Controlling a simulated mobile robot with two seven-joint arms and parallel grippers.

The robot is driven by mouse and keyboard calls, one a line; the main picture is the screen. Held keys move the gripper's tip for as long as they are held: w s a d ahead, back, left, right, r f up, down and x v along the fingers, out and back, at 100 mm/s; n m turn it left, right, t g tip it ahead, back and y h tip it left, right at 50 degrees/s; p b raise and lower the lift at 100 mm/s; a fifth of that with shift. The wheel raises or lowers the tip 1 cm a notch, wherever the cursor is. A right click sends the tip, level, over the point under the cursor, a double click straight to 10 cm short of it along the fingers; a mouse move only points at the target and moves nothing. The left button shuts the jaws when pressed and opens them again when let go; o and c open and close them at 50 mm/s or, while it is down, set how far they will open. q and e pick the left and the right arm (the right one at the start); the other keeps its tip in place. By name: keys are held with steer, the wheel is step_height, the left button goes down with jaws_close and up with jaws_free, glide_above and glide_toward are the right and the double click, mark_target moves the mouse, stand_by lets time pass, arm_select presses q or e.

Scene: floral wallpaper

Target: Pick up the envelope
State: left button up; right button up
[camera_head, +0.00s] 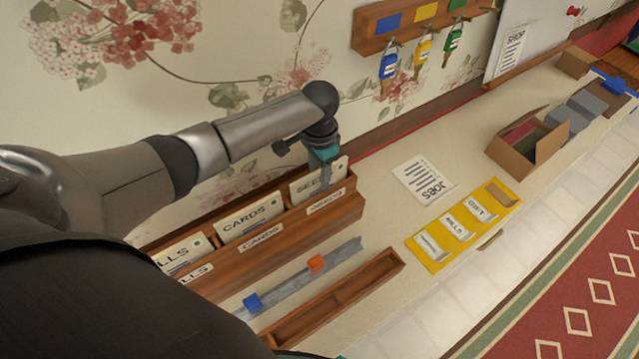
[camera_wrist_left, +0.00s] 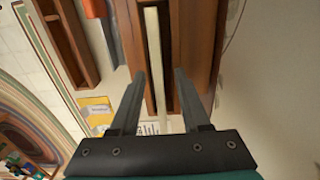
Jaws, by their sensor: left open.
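A wooden sorter (camera_head: 345,212) stands against the wall and holds cream envelopes in labelled compartments. The envelope with lettering starting "SEE" (camera_head: 303,187) stands upright in the right compartment. The "CARDS" envelope (camera_head: 250,218) is in the middle and another envelope (camera_head: 183,252) is at the left, its lettering partly cut off. My left gripper (camera_head: 326,178) is at the right envelope's upper right part, hiding some of it. In the left wrist view, the left gripper (camera_wrist_left: 159,75) is open, with the envelope's thin edge (camera_wrist_left: 154,50) between its fingers. Contact cannot be told.
In front of the sorter lie a metal rail with a blue clip (camera_head: 252,302) and an orange clip (camera_head: 316,264), and a wooden tray (camera_head: 335,300). A JOBS sheet (camera_head: 424,180), a yellow card holder (camera_head: 440,256) and an open cardboard box (camera_head: 547,143) are farther right. Keys (camera_head: 388,66) hang above.

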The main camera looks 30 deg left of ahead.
arm_select(q)
steer(key=shift+c, duration=0.2)
jaws_close()
stand_by(0.4)
